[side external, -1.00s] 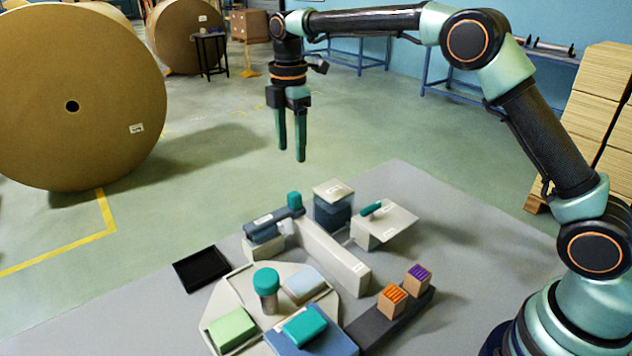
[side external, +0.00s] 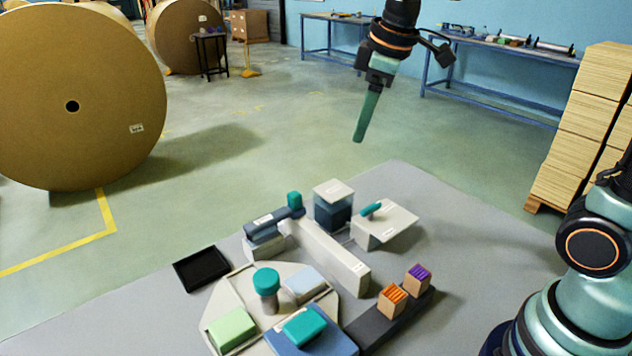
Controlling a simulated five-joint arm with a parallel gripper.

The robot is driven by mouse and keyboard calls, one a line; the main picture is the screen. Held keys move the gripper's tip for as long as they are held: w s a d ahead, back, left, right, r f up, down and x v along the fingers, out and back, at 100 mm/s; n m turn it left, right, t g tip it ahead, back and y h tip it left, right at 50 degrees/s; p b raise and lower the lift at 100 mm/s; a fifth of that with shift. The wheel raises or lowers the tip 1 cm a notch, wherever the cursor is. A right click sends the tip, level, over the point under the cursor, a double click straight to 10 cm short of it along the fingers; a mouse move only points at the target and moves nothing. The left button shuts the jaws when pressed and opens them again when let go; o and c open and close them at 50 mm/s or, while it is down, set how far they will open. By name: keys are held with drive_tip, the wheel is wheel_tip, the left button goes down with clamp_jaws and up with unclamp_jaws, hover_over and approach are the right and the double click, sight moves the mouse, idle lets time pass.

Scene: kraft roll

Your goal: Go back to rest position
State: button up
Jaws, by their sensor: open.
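My gripper (side external: 366,118) hangs in the air at the upper middle of the side external view, well above the grey table. It points down with a slight tilt. Its green fingers overlap from this side; nothing shows held in them. Part of my arm above the gripper is out of the frame.
On the grey table (side external: 110,325) stand a long pale bar (side external: 328,258), a teal-capped jar (side external: 267,290), a light green block (side external: 231,328), a black tray (side external: 201,268) and two small striped boxes (side external: 392,300). Around my gripper the air is clear. Large kraft rolls (side external: 75,60) stand at left.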

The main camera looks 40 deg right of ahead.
drive_tip(key=s+d+f+m+t, duration=0.1)
drive_tip(key=s+f+m, duration=0.1)
drive_tip(key=s, duration=0.3)
drive_tip(key=s+d+f+m+t, duration=0.1)
drive_tip(key=s+f+m, duration=0.1)
drive_tip(key=s+m, duration=0.3)
drive_tip(key=shift+s+d+f+m, duration=0.15)
drive_tip(key=shift+s+d+m, duration=0.15)
